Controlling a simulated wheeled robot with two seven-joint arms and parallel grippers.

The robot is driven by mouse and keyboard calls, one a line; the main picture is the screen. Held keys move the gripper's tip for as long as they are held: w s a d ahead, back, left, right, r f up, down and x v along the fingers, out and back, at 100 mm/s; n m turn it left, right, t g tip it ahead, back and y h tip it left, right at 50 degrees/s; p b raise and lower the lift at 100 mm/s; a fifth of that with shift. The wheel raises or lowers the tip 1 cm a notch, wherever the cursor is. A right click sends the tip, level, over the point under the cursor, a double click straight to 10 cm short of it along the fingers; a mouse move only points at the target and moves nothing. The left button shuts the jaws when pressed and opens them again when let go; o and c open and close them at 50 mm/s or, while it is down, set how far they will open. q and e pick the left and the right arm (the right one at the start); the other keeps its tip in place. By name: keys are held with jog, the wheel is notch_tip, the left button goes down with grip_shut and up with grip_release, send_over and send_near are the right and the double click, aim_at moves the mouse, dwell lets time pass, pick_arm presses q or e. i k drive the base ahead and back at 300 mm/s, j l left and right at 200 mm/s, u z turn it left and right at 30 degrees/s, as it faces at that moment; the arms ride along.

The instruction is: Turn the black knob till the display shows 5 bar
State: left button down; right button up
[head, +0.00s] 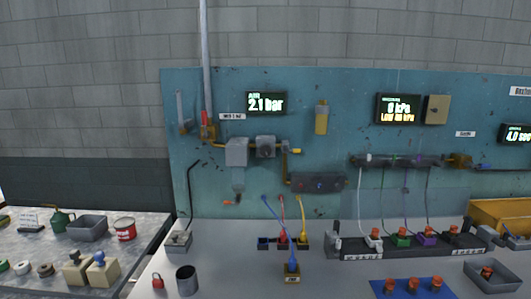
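The display (266,103) on the teal wall panel reads 2.1 bar in light digits on black. Below it, a grey block (237,152) is joined to a smaller dark grey unit (266,147) with a round dark front, which seems to be the black knob; its details are too small to be sure. A white label (232,116) with small print sits left of the display. Neither of my grippers shows in the head view.
A vertical pipe with a red part (204,119) runs left of the display. Blue, red and yellow tubes stand on the bench below, near a yellow-and-blue block (292,273). A grey cup (187,280) stands at the front. Another display (398,109) reads 0 kPa.

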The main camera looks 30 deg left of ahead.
aim_at(266, 149)
jog(key=i+l+u, duration=0.2)
jog(key=i, duration=0.25)
jog(key=i+l+u, duration=0.2)
jog(key=i+l, duration=0.25)
